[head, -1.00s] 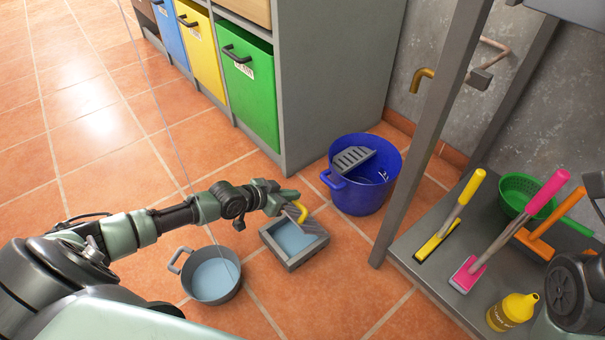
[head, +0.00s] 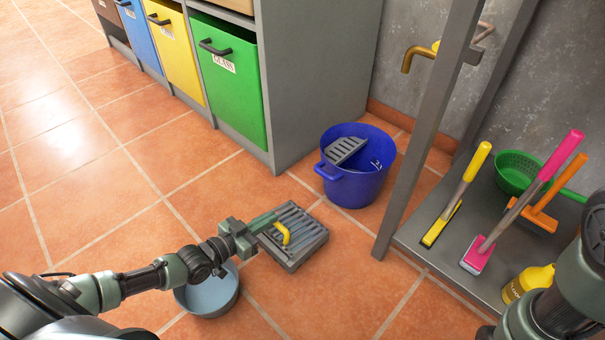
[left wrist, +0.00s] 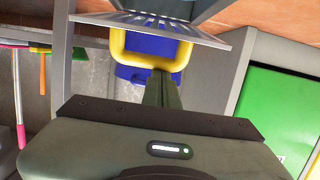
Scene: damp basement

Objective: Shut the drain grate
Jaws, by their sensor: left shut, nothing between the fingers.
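The drain grate (head: 301,227) is a grey slatted plate with a yellow handle (head: 285,234). In the head view it lies across the square drain frame (head: 293,266) and hides the water inside; I cannot tell whether it is flush. In the left wrist view the grate (left wrist: 97,20) is seen at a slant, with the yellow handle (left wrist: 118,42) near my fingers. My left gripper (head: 268,220) is over the grate, beside the handle. Its fingers are shut and empty; they also show in the left wrist view (left wrist: 161,88). My right gripper is out of view.
A grey pot (head: 210,293) stands left of the drain, partly behind my left arm. A blue bucket (head: 352,185) stands behind it. Bins in a cabinet (head: 320,75) are at the back. A grey shelf (head: 425,262) with brushes stands right. The left floor is clear.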

